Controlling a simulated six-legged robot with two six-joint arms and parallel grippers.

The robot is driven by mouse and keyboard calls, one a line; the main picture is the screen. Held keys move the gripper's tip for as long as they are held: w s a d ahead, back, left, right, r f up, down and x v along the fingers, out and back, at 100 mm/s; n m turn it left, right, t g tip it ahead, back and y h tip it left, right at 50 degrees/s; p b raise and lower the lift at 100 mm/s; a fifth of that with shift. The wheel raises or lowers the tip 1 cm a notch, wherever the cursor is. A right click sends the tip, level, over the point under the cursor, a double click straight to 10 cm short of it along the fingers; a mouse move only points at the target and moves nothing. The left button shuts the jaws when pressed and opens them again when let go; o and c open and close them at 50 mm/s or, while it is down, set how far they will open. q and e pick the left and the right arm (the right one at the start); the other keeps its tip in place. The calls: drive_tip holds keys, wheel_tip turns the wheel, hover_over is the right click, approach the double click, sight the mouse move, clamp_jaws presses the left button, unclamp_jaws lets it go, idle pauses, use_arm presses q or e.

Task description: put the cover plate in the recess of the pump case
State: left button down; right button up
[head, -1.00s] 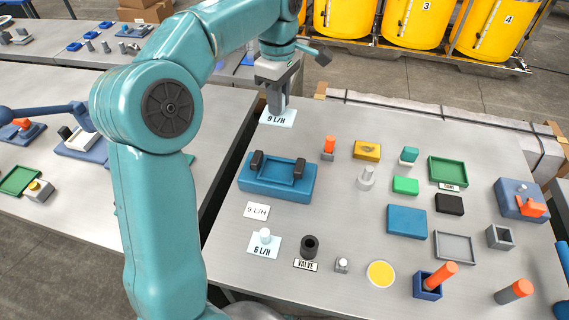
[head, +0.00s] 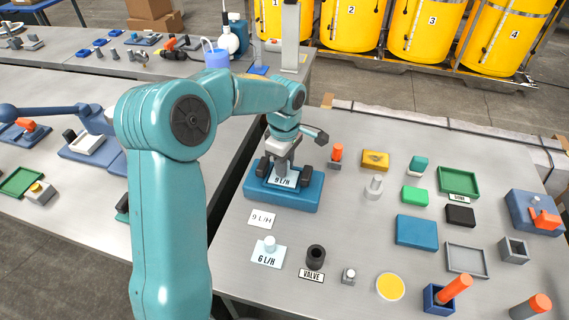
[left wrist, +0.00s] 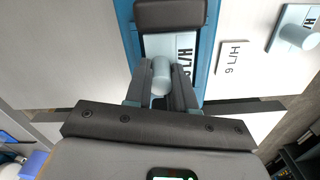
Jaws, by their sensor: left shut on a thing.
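The cover plate (head: 285,181) is a thin pale-blue plate marked 9 L/H with an upright round knob. My left gripper (head: 283,167) is shut on that knob; the grip also shows in the left wrist view (left wrist: 161,76). The pump case (head: 300,202) is a blue block with a recess and a dark clamp at each end. The plate is over the recess, between the two clamps, and looks roughly lined up with it. I cannot tell whether it is seated or slightly above. The gripper hides part of the plate and recess. My right gripper is not in view.
A similar plate marked 6 L/H (head: 267,257) and a white 9 L/H card (head: 263,219) lie in front of the case. A black ring (head: 316,256) stands nearby. An orange-topped peg (head: 336,155) and several coloured blocks stand to the right.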

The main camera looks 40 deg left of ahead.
use_arm(q)
drive_tip(key=shift+f, duration=0.1)
drive_tip(key=c, duration=0.9)
unclamp_jaws()
drive_tip(key=shift+c, duration=0.2)
drive_tip(key=shift+r, duration=0.3)
wheel_tip(320, 180, up, 12)
drive_tip(key=p, duration=0.1)
